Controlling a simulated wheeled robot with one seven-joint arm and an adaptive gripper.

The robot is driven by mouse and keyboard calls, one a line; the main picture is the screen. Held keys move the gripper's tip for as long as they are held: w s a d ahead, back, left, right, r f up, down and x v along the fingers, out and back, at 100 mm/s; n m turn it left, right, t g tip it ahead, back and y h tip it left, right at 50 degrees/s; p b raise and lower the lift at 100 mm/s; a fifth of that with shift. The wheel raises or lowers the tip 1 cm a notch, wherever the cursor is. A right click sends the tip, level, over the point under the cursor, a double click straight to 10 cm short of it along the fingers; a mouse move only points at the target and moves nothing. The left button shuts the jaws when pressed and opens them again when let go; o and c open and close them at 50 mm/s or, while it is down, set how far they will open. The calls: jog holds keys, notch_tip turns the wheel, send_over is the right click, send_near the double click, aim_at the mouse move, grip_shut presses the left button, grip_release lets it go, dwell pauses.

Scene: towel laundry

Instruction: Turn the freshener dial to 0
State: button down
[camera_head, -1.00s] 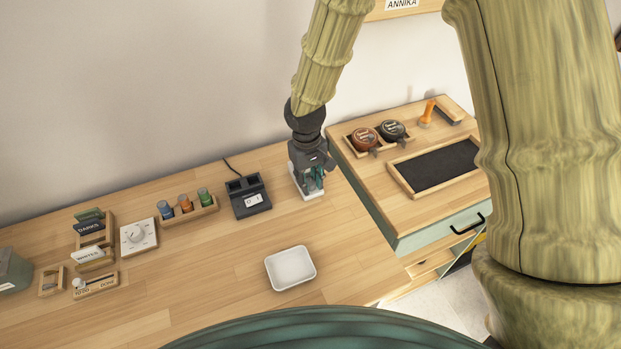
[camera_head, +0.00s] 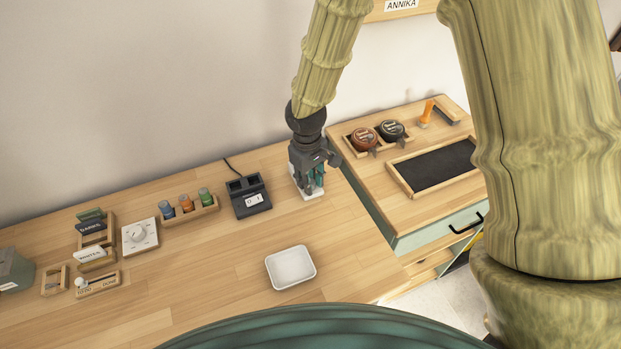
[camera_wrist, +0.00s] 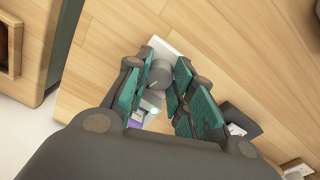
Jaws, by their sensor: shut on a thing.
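A small white device (camera_head: 313,195) stands on the wooden counter, left of the raised cabinet; I take it to be the freshener. In the wrist view its white base (camera_wrist: 163,47) shows beyond my fingers. A grey round dial (camera_wrist: 160,72) sits between the teal finger pads. My gripper (camera_head: 315,182) points down over the device and is shut on the dial. In the wrist view the gripper (camera_wrist: 162,85) has a pad on each side of the dial. A purple patch and a small light spot show below the dial. The dial's marks cannot be read.
A black device with a small display (camera_head: 248,196) stands just left of my gripper. A white tray (camera_head: 291,267) lies in front. A white panel with a knob (camera_head: 140,236) and a rack of coloured bottles (camera_head: 191,212) are farther left. The cabinet (camera_head: 397,238) rises on the right.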

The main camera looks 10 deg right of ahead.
jog(key=c, duration=1.2)
grip_release()
jog(key=shift+r, duration=0.1)
